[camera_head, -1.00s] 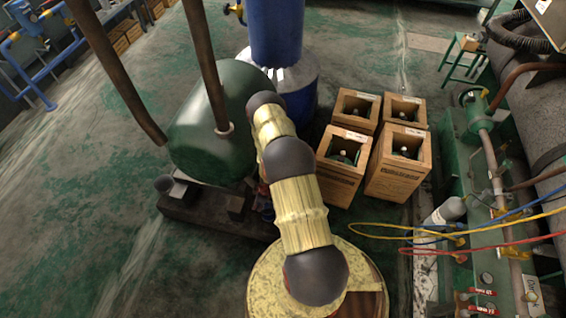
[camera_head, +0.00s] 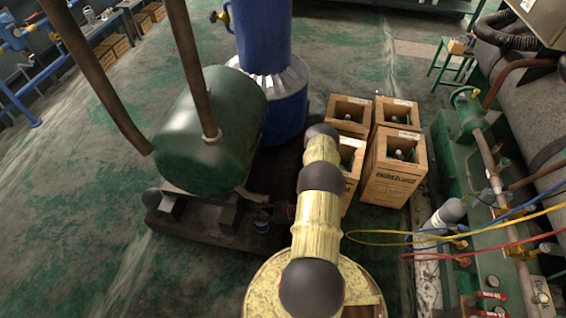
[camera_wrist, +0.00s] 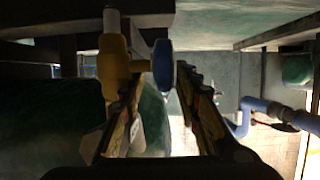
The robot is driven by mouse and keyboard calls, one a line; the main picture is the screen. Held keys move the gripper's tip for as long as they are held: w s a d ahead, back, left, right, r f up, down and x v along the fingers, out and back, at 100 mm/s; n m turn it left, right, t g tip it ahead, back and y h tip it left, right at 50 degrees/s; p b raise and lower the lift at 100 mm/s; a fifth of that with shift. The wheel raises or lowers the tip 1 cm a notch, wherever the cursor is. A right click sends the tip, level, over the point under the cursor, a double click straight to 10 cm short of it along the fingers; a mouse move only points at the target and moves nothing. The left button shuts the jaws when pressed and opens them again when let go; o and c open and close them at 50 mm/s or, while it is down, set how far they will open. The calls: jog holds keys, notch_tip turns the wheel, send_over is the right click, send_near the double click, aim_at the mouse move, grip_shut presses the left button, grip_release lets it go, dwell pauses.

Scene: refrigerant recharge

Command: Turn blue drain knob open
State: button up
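In the wrist view, a blue knob (camera_wrist: 163,65) stands edge-on beside a yellow valve body (camera_wrist: 113,66). My gripper (camera_wrist: 161,80) is open, with one finger on each side of the blue knob at its tips. A gap shows beside the knob, but I cannot tell whether either finger touches it. In the head view my arm reaches forward over the floor, and its own links hide the gripper. A small blue item (camera_head: 262,222) shows low beside the green tank (camera_head: 210,130); I cannot tell whether it is the knob.
A blue cylinder (camera_head: 270,40) stands behind the green tank. Several wooden crates (camera_head: 395,170) with bottles stand right of my arm. Two brown pipes rise from the tank area. Yellow, blue and red hoses (camera_head: 480,253) cross the right side. Floor at left is clear.

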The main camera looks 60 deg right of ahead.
jog(key=t+b, duration=0.1)
jog(key=t+y+b, duration=0.1)
jog(key=b, duration=0.1)
jog(key=s+t+b, duration=0.1)
jog(key=shift+f+t+y, duration=0.3)
jog(key=shift+t, duration=0.1)
jog(key=p+v, duration=0.2)
jog(key=v, duration=0.6)
jog(key=w+d+r+g+h, duration=0.3)
jog(key=w+d+g+h, duration=0.35)
jog(key=d, duration=0.65)
jog(key=w+d+r+m+g+h+p, duration=0.1)
jog(key=d+r+g, duration=0.1)
jog(key=r, duration=0.4)
jog(key=w+d+r+m+g+h+p, duration=0.1)
jog(key=d+r+m+g, duration=0.1)
jog(key=d+r, duration=0.3)
jog(key=shift+d+r+m+h, duration=0.25)
jog(key=shift+r+m+h, duration=0.1)
jog(key=shift+r, duration=0.4)
jog(key=shift+s, duration=0.1)
